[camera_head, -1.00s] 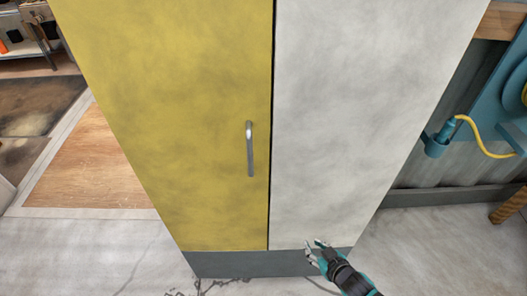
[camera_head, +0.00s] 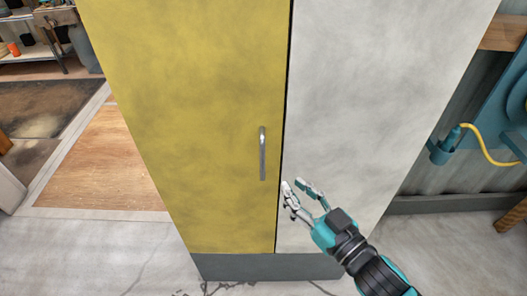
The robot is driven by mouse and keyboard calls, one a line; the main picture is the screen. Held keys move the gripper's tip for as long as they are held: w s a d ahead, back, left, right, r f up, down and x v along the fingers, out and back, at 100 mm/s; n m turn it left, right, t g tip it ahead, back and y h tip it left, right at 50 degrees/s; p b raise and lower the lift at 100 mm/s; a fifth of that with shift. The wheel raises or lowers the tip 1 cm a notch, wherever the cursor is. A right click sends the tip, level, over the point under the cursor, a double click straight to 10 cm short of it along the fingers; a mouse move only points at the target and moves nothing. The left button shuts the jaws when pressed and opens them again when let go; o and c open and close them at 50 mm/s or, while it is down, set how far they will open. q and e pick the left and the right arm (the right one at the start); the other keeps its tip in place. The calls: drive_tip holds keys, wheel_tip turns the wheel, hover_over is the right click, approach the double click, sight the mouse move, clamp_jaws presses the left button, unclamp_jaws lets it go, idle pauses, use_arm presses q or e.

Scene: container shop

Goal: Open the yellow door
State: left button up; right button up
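The yellow door (camera_head: 190,110) is the left door of a tall cabinet and is shut, flush beside the white door (camera_head: 380,100). Its grey vertical bar handle (camera_head: 262,153) sits near the door's right edge. My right gripper (camera_head: 299,187) is open and empty, in front of the white door's lower left part. Its fingertips point up and left, a little right of and below the handle, and appear apart from it. My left gripper is not in view.
The cabinet has a dark grey base (camera_head: 265,267). A teal panel with a yellow hose (camera_head: 480,148) is on the wall at the right. A shelf (camera_head: 45,50) stands far left. The floor (camera_head: 110,245) before the door's left side is clear.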

sight(264, 157)
drive_tip(key=p+x, duration=0.2)
drive_tip(key=x, duration=1)
drive_tip(key=shift+w+a, duration=0.15)
drive_tip(key=shift+w, duration=0.05)
clamp_jaws()
